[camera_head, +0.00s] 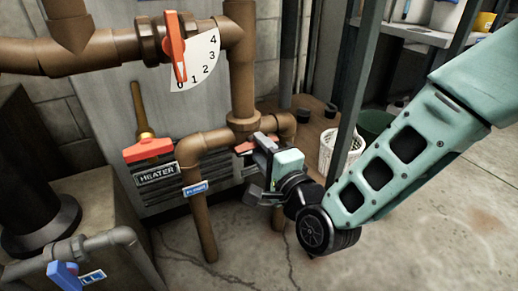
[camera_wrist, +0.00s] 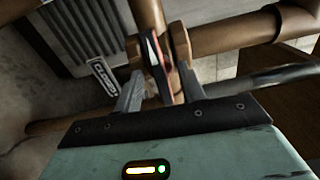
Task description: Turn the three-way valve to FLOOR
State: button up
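The three-way valve is on the brown pipes; its red-edged handle (camera_wrist: 156,66) with a white pointer shows in the wrist view. In the head view only a bit of a red handle (camera_head: 244,147) shows behind my gripper (camera_head: 257,170). In the wrist view my gripper (camera_wrist: 162,72) is open, with one finger on each side of the handle and gaps visible. Whether either finger touches it I cannot tell. A white label plate (camera_wrist: 103,76) beside the pipe is too small to read. Much of the valve body is hidden in the head view.
A dial with a red pointer (camera_head: 174,46) is above. A red-handled valve (camera_head: 148,149) by the HEATER plate (camera_head: 157,174) is left, and a blue-handled valve (camera_head: 64,274) is at lower left. A dark post (camera_head: 352,95) and white basket (camera_head: 329,151) stand right.

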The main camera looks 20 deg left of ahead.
jog(key=v, duration=0.7)
dwell(0.3)
jog(key=shift+r, duration=0.1)
